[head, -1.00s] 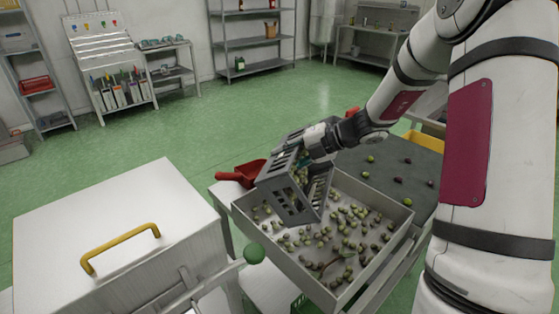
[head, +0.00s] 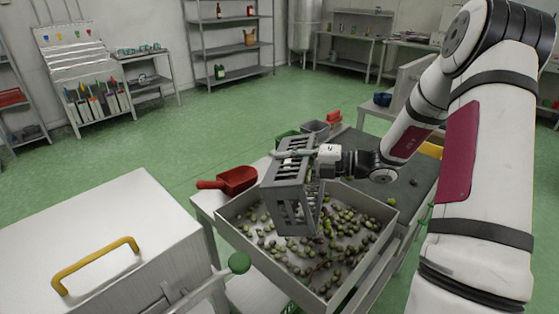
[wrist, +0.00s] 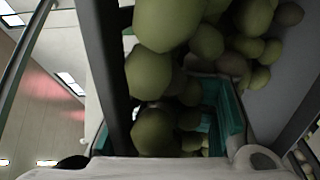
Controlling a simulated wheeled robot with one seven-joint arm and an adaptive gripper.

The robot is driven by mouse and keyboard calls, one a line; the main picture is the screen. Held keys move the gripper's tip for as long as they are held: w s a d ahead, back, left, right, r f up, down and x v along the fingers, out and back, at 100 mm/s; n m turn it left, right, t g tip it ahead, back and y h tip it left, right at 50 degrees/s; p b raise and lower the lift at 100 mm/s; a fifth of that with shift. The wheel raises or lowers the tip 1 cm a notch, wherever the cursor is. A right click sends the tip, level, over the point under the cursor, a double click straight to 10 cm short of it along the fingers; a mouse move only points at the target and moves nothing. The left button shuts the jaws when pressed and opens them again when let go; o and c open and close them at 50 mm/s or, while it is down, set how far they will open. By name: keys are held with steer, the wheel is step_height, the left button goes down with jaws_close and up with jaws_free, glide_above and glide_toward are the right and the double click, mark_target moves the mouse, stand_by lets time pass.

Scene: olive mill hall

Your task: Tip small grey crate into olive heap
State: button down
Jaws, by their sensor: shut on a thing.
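My gripper (head: 322,158) is shut on the small grey crate (head: 292,200), a slatted box. It holds the crate steeply tipped above the left part of a shallow grey tray (head: 383,206). The olive heap, green and dark olives (head: 335,232), is spread over the tray floor. In the wrist view, several green olives (wrist: 165,75) fill the middle close to the camera, beside a grey wall (wrist: 270,100). They appear to be still inside the crate. A teal part shows behind them. The crate's lower edge hides some of the tray; I cannot tell whether it touches the olives.
A red scoop (head: 236,180) lies left of the tray. Green floor is open beyond.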

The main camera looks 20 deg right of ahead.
mark_target(298, 158)
steer(key=shift+s+d+r+t+y+p, duration=0.2)
steer(key=shift+s+d+t+y, duration=0.45)
steer(key=shift+s+d+y, duration=0.35)
steer(key=shift+s+d+r+t+y+p, duration=0.1)
steer(key=shift+s+d+r+t+y, duration=0.1)
steer(key=shift+s+d+t+y, duration=0.75)
steer(key=shift+w+d+g+h, duration=0.25)
steer(key=shift+g, duration=0.05)
steer(key=shift+a, duration=0.1)
stand_by(0.5)
